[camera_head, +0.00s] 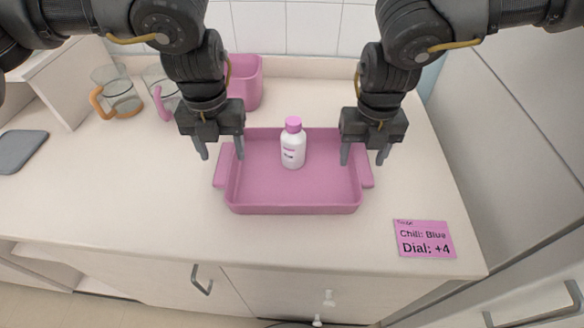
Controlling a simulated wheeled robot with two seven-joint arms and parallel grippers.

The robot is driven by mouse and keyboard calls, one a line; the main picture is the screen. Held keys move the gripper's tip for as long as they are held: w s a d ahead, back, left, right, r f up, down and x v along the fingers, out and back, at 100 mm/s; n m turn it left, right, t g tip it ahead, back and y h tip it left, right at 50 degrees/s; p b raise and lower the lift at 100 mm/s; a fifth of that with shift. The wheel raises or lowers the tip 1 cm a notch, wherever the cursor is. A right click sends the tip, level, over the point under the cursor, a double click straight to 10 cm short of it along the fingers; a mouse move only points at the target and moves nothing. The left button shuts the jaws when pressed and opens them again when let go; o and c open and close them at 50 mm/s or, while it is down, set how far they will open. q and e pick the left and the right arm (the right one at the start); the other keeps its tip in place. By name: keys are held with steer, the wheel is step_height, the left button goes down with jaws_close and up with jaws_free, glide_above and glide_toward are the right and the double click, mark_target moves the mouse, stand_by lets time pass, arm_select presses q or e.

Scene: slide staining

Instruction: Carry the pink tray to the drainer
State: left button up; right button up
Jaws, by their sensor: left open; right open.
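The pink tray (292,208) sits on the countertop with a handle on its left and right sides. A white bottle with a pink cap (293,145) stands upright inside it, toward the back. My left gripper (222,152) is open above the tray's left side, near the left handle (221,165). My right gripper (364,157) is open above the right side, near the right handle (367,174). Both grippers look empty; I cannot tell whether their fingers touch the tray. I do not make out a drainer in this view.
A pink container (246,82) stands behind the tray. A glass jug with an orange handle (117,92) and one with a pink handle (160,92) stand back left. A grey pad (20,149) lies far left. A pink note (424,238) lies front right. The counter front left is clear.

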arm_select(q)
steer(key=shift+f, duration=1.25)
arm_select(e)
steer(key=shift+f, duration=1.25)
arm_select(q)
jaws_close()
arm_select(e)
steer(key=c, duration=1.3)
